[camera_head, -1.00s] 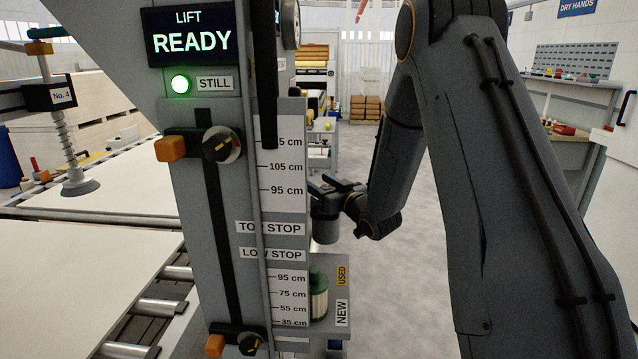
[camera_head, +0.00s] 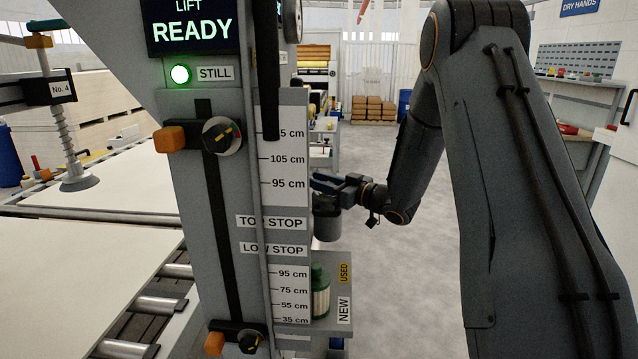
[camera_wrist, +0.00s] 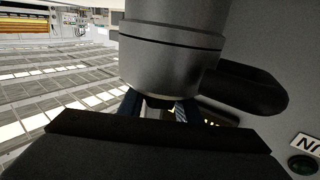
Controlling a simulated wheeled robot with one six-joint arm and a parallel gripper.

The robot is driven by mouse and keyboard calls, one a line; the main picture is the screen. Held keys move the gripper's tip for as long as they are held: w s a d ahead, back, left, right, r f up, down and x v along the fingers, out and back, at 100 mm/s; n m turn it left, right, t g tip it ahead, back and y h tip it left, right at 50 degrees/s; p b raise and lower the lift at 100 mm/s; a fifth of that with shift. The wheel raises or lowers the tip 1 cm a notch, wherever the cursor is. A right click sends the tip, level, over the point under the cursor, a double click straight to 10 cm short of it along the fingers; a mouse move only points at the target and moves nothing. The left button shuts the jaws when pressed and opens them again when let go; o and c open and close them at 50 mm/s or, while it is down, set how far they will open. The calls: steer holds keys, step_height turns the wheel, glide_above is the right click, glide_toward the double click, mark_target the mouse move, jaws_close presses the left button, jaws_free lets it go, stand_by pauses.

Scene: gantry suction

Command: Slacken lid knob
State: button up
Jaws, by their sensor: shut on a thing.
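A grey cylindrical housing (camera_wrist: 170,55) with a dark band fills the upper middle of the wrist view. A small dark knob (camera_wrist: 159,103) sits at its narrower end and is mostly hidden. The blue fingers of my gripper (camera_wrist: 158,108) lie on both sides of it, shut on the knob. In the head view my gripper (camera_head: 328,184) is beside the grey column, right at the dark housing (camera_head: 327,226), and the knob cannot be made out there.
A black curved handle (camera_wrist: 250,87) juts out beside the housing. The grey column (camera_head: 185,230) with scales and stop knobs stands close on the left.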

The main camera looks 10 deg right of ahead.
steer(key=shift+s+a+n+g+y+b, duration=0.15)
steer(key=shift+n+g+y+b, duration=0.05)
steer(key=shift+n+g+y, duration=0.55)
steer(key=shift+s+a+n+g+y+b, duration=0.15)
steer(key=shift+n+g+y+b, duration=0.05)
steer(key=shift+n+g+y, duration=0.55)
steer(key=o, duration=1.1)
steer(key=shift+c, duration=0.2)
steer(key=b+v, duration=0.2)
steer(key=v, duration=0.6)
steer(key=shift+w+r, duration=0.1)
